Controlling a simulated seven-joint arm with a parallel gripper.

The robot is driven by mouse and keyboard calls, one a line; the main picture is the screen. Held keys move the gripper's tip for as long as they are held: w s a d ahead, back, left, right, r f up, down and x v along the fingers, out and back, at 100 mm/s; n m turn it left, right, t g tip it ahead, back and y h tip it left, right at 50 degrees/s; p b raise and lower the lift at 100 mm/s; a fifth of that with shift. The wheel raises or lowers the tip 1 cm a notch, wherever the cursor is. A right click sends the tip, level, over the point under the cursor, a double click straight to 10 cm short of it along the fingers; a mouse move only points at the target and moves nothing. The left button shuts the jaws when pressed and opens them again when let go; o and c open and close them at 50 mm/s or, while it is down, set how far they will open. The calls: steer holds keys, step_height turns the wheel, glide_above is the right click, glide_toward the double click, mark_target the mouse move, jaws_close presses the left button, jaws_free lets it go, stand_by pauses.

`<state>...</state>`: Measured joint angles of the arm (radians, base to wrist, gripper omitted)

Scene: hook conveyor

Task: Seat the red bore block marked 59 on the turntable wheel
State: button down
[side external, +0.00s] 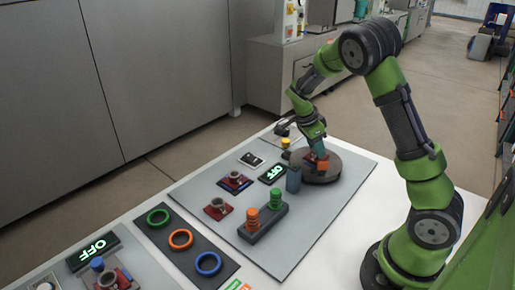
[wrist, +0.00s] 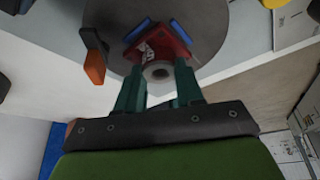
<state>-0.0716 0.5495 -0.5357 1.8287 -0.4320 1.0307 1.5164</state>
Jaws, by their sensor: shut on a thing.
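The turntable wheel (side external: 331,174) is a dark round disc at the far right of the grey board. In the wrist view the wheel (wrist: 216,48) is a grey disc behind the held block. My gripper (side external: 316,149) is over the wheel. In the wrist view my gripper (wrist: 158,88) has its two teal fingers shut on the grey hollow boss of a red block (wrist: 170,44). The block has blue edge pieces and a white label whose number I cannot read clearly. I cannot tell whether the block touches the wheel.
An orange-tipped dark piece (wrist: 95,67) is beside the block. A blue-grey post (side external: 293,181) stands at the wheel's near left. Two other red blocks (side external: 218,208) (side external: 235,182) lie left on the board. A peg holder (side external: 262,222) with orange and green pegs is nearer.

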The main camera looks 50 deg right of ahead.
steer(key=shift+f, duration=0.3)
stand_by(0.8)
steer(key=shift+c, duration=1.1)
jaws_free()
step_height(320, 180, up, 7)
stand_by(0.5)
